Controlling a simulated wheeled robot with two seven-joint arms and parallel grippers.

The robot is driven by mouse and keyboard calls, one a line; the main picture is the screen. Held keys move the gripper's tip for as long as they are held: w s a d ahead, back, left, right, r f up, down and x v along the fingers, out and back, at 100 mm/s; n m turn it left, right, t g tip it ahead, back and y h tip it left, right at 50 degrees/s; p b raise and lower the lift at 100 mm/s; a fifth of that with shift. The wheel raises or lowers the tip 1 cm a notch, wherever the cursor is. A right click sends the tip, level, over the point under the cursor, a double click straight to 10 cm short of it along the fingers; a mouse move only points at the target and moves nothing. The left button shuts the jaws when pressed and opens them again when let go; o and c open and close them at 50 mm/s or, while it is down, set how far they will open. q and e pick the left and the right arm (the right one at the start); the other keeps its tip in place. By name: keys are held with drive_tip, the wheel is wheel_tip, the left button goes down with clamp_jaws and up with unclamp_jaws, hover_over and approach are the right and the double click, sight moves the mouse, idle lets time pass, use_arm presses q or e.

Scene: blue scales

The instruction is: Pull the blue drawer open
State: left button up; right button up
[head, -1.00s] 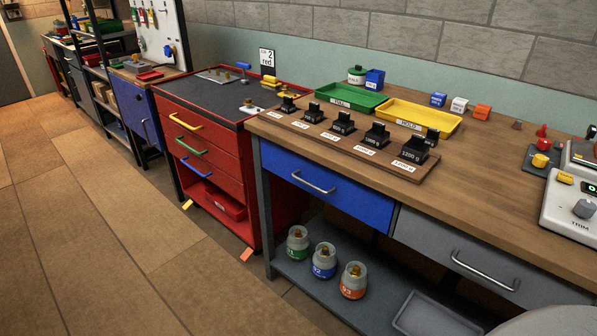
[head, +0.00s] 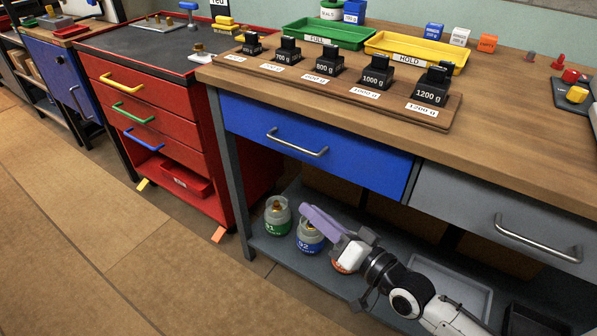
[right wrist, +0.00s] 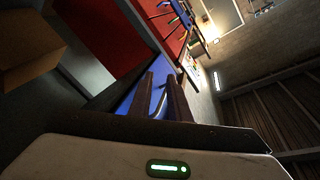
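The blue drawer (head: 350,152) is the left drawer under the wooden bench top, and its front looks shut. Its metal bar handle (head: 297,144) is bare in the head view. My right gripper (head: 308,214) is below and in front of the handle, apart from it, with its fingers pointing up and left. In the right wrist view its two fingers (right wrist: 160,98) stand apart with nothing held. The drawer (right wrist: 128,100) and its handle (right wrist: 159,104) show beyond and between them. My left gripper is not in view.
A grey drawer (head: 480,208) with its own handle is to the right. Jars stand on the lower shelf (head: 270,243), and my right gripper partly hides some of them. A red cabinet (head: 170,125) stands at left. Black weights stand on a wooden board (head: 440,118) above.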

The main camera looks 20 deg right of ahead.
sight(295, 145)
drive_tip(key=w+d+r+m+t+b, duration=0.3)
drive_tip(key=w+r, duration=0.2)
drive_tip(key=r, duration=0.1)
drive_tip(key=x, duration=0.9)
drive_tip(key=shift+w+f+b, duration=0.1)
drive_tip(key=shift+w+b, duration=0.25)
drive_tip(key=shift+c, duration=0.4)
clamp_jaws()
